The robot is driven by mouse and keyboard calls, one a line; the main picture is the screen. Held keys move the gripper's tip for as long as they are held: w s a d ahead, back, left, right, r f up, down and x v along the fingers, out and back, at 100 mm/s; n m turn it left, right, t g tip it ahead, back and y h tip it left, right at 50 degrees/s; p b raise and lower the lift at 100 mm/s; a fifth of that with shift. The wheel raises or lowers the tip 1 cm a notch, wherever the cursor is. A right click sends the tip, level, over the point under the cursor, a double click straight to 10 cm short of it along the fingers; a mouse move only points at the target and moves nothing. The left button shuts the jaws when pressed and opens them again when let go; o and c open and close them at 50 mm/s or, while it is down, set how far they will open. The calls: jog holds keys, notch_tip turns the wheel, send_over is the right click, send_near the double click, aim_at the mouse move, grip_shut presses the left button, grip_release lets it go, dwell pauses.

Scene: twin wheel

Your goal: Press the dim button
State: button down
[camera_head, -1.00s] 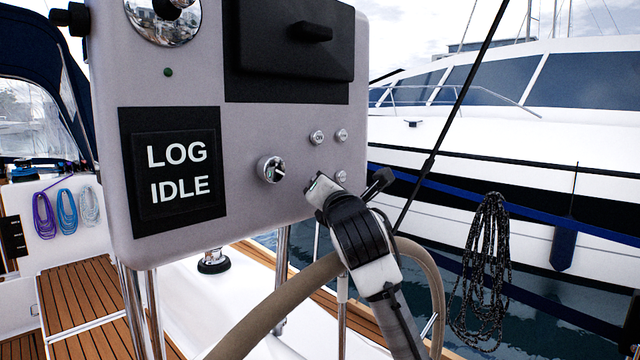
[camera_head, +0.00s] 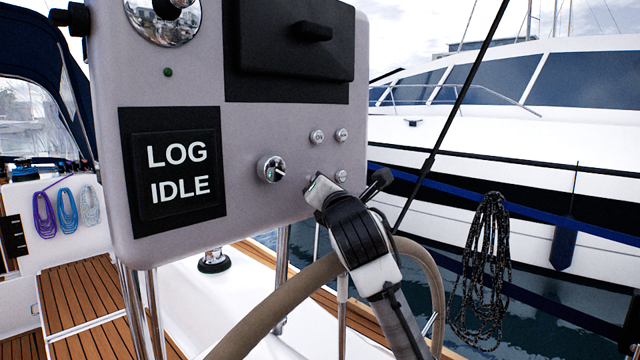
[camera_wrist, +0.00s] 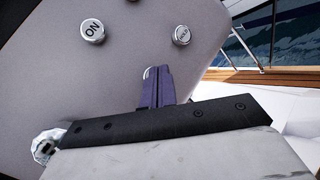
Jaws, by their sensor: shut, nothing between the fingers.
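My gripper (camera_head: 314,187) is shut and empty, its tip at the lower part of the grey console panel (camera_head: 245,190). In the wrist view its fingers (camera_wrist: 157,86) reach a button (camera_wrist: 149,72) that is almost wholly hidden behind them; I cannot tell if they touch, and its label is not readable. A silver ON button (camera_head: 317,136) is above the tip and also shows in the wrist view (camera_wrist: 92,32). No dim label is legible.
A silver knob (camera_head: 271,169) sits left of the buttons. A LOG IDLE display (camera_head: 179,170) is further left, and a black cover (camera_head: 290,45) is above. A steering wheel rim (camera_head: 275,305) is below and behind my gripper. A dark rope line (camera_head: 450,115) passes on the right.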

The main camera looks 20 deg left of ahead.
jog(key=s+d, duration=0.2)
jog(key=d, duration=0.3)
jog(key=shift+d+b, duration=0.35)
jog(key=shift+b, duration=0.05)
dwell(0.5)
